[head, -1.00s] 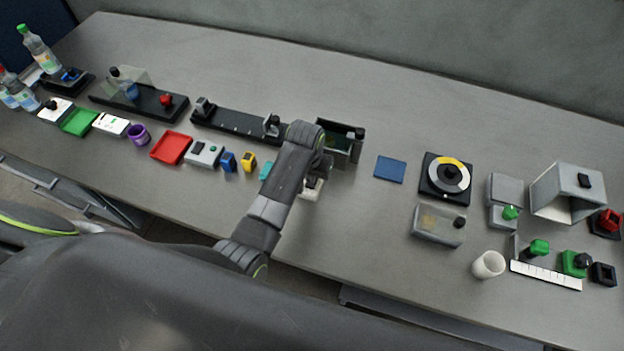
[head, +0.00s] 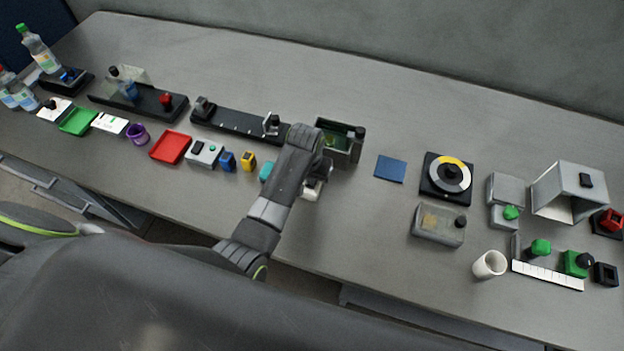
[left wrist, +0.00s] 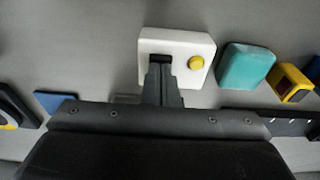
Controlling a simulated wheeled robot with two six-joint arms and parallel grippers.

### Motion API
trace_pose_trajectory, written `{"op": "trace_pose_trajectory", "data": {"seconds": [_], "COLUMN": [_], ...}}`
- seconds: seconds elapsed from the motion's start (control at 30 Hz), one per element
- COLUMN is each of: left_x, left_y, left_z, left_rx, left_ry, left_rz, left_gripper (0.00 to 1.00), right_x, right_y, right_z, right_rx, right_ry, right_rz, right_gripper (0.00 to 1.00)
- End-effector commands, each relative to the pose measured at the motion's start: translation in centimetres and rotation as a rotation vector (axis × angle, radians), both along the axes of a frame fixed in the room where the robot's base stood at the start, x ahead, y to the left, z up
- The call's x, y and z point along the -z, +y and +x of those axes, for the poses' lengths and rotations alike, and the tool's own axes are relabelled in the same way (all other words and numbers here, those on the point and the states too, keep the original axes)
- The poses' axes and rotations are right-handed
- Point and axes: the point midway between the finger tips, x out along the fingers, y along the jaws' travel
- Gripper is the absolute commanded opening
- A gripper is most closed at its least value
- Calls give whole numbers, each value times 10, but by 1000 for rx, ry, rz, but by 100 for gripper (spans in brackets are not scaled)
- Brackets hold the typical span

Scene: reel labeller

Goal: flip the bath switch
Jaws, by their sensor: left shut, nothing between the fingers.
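A white switch box (left wrist: 178,44) with a black rocker and a yellow round lamp or button (left wrist: 196,62) fills the top middle of the left wrist view. My left gripper (left wrist: 161,70) is shut and empty, its tips at the black rocker; contact looks likely, but the tips hide most of the rocker. In the head view the white box (head: 312,191) shows only partly beneath my left gripper (head: 318,172). A dark open bath tank (head: 341,143) with a greenish inside stands just behind it. My right gripper is not in view.
A teal block (left wrist: 246,66) and a yellow block (left wrist: 290,83) stand beside the switch box. A black rail (head: 238,124) lies behind to the left. A blue pad (head: 390,169) and a dial (head: 447,177) lie to the right. The table front right of the box is clear.

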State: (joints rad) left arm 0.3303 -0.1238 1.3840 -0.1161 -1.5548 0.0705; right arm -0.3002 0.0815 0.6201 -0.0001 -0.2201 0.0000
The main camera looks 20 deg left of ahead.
Motion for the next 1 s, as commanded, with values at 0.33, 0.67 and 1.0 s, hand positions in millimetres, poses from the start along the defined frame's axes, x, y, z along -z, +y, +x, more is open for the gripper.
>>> {"op": "trace_pose_trajectory", "data": {"seconds": [0.33,0.67,1.0], "left_x": [-1,-25,-53], "left_y": [0,0,0], "left_z": [0,0,1], "left_rx": [0,0,1], "left_ry": [0,-1,-2], "left_rz": [0,0,0], "left_gripper": [0,0,0], "right_x": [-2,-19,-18], "right_y": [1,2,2], "right_z": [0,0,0], "right_rx": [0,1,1], "right_ry": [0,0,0], "right_rz": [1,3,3], "right_gripper": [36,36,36]}}
